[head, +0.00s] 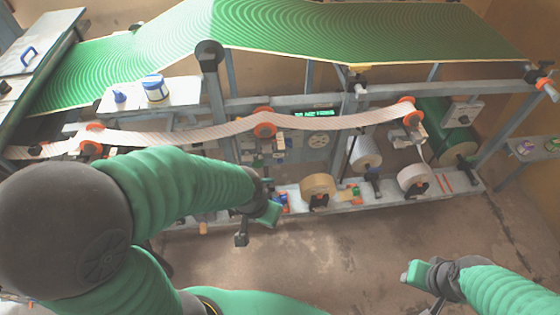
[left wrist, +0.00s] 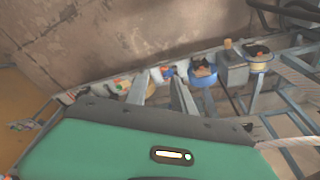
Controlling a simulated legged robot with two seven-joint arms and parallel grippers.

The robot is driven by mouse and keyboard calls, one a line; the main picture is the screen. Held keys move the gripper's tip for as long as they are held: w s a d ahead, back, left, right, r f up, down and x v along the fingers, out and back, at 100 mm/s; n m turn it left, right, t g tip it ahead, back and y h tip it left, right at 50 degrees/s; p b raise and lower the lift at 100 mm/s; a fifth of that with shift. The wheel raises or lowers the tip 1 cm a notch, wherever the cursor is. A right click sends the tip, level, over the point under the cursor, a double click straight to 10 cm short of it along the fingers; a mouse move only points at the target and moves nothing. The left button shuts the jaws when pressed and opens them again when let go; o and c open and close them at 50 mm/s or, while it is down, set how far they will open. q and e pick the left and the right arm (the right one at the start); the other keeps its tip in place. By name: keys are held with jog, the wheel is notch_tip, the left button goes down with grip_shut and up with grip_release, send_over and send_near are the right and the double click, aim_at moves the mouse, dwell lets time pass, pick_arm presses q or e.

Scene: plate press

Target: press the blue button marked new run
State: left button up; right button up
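No button marked new run can be read in either view. A small blue and red part (head: 282,200) sits on the machine's lower rail, too small to identify; a blue and red part also shows in the left wrist view (left wrist: 167,73). My left gripper (head: 256,224) is in front of that rail, just left of the part and seemingly apart from it. Its fingers are not clear. My right gripper (head: 418,274) is at the lower right, over the floor and away from the machine. Its fingers are too small to judge.
A striped web (head: 340,122) runs over orange-ended rollers (head: 264,122) below a green patterned sheet (head: 370,35). A green-lettered display (head: 314,112) is behind it. Paper rolls (head: 318,186) line the lower rail. A white shelf (head: 185,95) holds containers. The floor (head: 350,240) is clear.

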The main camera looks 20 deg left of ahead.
pick_arm(q)
grip_shut()
dwell(1.5)
